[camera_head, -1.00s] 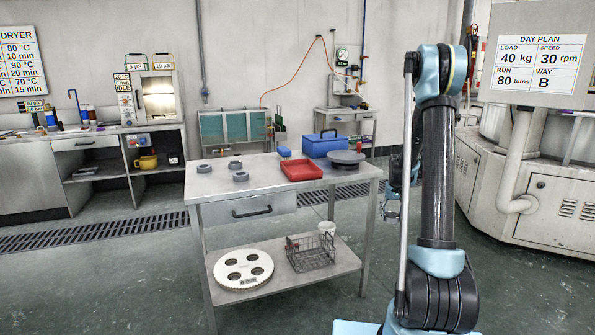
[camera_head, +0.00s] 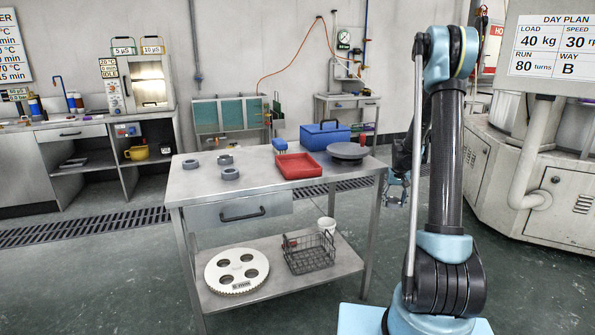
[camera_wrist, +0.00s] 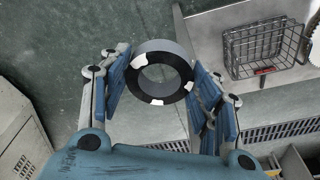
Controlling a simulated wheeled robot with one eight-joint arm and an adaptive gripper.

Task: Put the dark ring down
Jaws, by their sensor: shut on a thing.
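In the wrist view my gripper (camera_wrist: 160,78) is shut on a dark ring (camera_wrist: 164,47). The ring has a grey outer wall, a black face and a few white patches, and sits between the two blue finger pads. Floor shows below and around it, so it is held in the air.
Three grey rings (camera_head: 230,174) stand on the table's left half. A red tray (camera_head: 300,166), a blue box (camera_head: 325,137) and a dark round plate (camera_head: 348,151) fill its right and back. The lower shelf holds a white holed disc (camera_head: 237,285), a wire basket (camera_head: 310,254) and a white cup (camera_head: 326,229).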

